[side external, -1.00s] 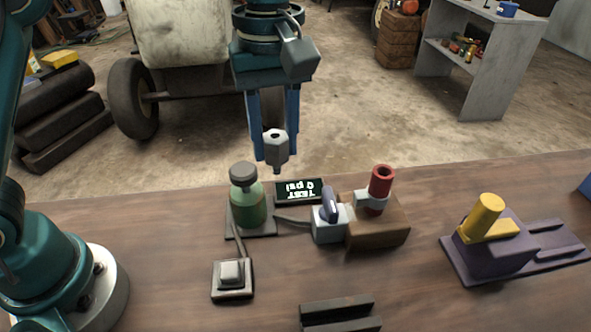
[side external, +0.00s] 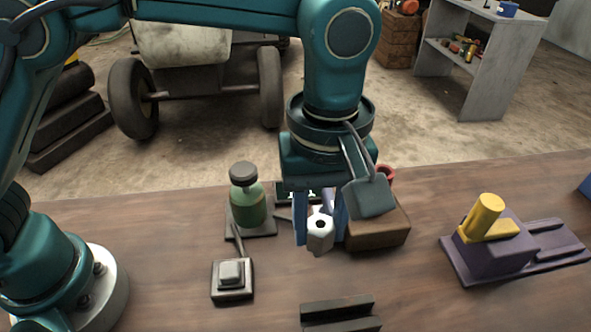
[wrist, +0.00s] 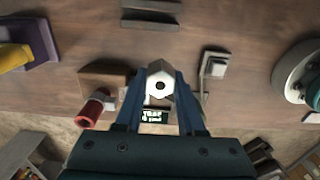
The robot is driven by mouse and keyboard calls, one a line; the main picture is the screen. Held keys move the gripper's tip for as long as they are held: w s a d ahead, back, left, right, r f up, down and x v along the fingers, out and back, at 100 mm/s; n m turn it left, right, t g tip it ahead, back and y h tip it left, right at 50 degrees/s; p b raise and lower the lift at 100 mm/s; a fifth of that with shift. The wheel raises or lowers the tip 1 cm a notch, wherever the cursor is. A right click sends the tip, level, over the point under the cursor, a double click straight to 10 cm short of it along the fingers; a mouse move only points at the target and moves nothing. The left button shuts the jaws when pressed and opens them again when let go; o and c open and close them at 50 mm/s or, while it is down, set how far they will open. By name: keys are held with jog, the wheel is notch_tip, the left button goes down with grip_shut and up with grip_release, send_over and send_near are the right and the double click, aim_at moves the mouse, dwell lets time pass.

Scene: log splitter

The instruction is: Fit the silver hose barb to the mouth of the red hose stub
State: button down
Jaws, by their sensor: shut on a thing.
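The silver hose barb (side external: 320,232) is a hex-bodied fitting with a dark hole in its end. The barb also shows between the fingers in the wrist view (wrist: 160,84). The red hose stub (side external: 387,172) is mostly hidden behind my gripper in the side view. In the wrist view the red stub (wrist: 92,110) stands beside the brown block, left of my gripper and apart from the barb.
A green bottle (side external: 247,203) stands left of my gripper, with a push button (side external: 232,277) in front. A brown block (side external: 378,232) is close on the right. A dark slotted block (side external: 340,312) lies at the front. A purple and yellow fixture (side external: 490,240) stands further right.

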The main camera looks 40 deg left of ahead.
jog(key=shift+s+d+f, duration=0.45)
jog(key=shift+d+f, duration=0.5)
jog(key=shift+f, duration=0.3)
jog(key=shift+s+d+f, duration=0.4)
jog(key=shift+d+f, duration=0.6)
jog(key=shift+f, duration=0.25)
jog(key=shift+s+d+f, duration=0.45)
jog(key=shift+d+f, duration=0.5)
jog(key=shift+f, duration=0.3)
jog(key=shift+f, duration=0.2)
jog(key=c, duration=0.5)
grip_release()
